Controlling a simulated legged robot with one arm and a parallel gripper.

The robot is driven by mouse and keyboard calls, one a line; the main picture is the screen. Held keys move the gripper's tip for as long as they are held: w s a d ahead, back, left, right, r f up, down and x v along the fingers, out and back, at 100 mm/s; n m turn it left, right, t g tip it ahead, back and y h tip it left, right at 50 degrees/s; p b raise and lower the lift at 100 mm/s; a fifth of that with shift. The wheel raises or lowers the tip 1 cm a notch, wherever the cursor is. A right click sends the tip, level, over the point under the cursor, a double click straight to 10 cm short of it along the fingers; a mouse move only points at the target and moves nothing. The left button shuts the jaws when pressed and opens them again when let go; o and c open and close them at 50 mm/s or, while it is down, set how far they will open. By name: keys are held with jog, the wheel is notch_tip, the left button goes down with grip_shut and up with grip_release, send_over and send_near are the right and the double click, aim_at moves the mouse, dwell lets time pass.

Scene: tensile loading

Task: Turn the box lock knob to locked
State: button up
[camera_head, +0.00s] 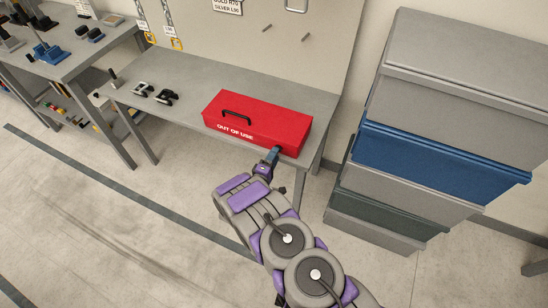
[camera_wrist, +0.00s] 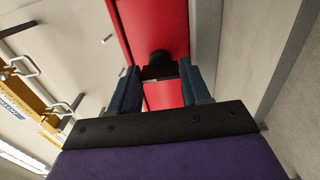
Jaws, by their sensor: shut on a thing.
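The red box (camera_head: 256,117) stands on the grey workbench, with a black handle on top and "OUT OF USE" in white on it. My gripper (camera_head: 272,155) reaches the box's front near its right end. In the wrist view the black lock knob (camera_wrist: 159,66) sits on the red box face (camera_wrist: 150,28). The two blue fingers of my gripper (camera_wrist: 158,85) stand on either side of the knob and are shut on it. The knob's marking and turn angle cannot be made out. In the head view my gripper mostly hides the knob.
The grey workbench (camera_head: 190,83) has two black clamps (camera_head: 155,93) left of the box. A stack of grey and blue bins (camera_head: 440,160) stands close on the right of my arm. The floor to the left is clear.

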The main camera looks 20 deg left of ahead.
jog(key=o, duration=0.7)
jog(key=shift+s+a+f, duration=0.1)
jog(key=shift+a+f, duration=0.05)
jog(key=shift+a, duration=0.1)
jog(key=o, duration=0.4)
jog(key=shift+a, duration=0.2)
jog(key=shift+c, duration=0.2)
jog(key=s+a+p, duration=0.1)
jog(key=s+p, duration=0.2)
jog(key=s, duration=1.4)
jog(key=shift+a, duration=0.1)
